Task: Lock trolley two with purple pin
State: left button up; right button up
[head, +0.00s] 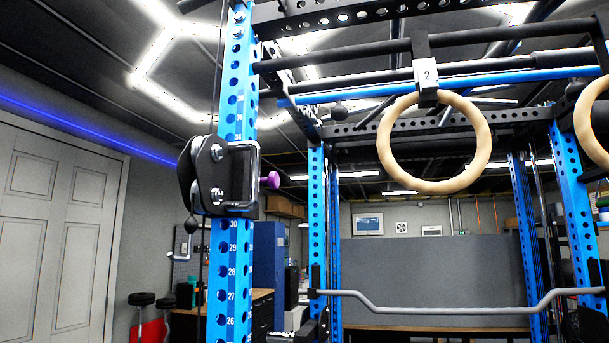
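A black pulley trolley (221,178) rides on the near blue upright (228,265), just above the hole marked 30. A pin with a purple knob (271,180) sticks out to the right of the trolley's bracket. I cannot tell whether the pin is seated in a hole. A white tag reading "2" (426,71) is on the strap mount above a wooden ring (388,150), not on this trolley. No number shows on the trolley itself. Neither of my grippers is in view.
A bent grey bar (440,308) spans the rack's lower right. More blue uprights (524,230) stand behind, and a second ring (590,115) hangs at the right edge. White doors (55,230) and black stools (142,299) are at the left. The space right of the purple knob looks open.

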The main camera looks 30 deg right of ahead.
aim_at(273, 180)
jog(key=z, duration=0.1)
jog(key=i, duration=0.45)
jog(key=z, duration=1)
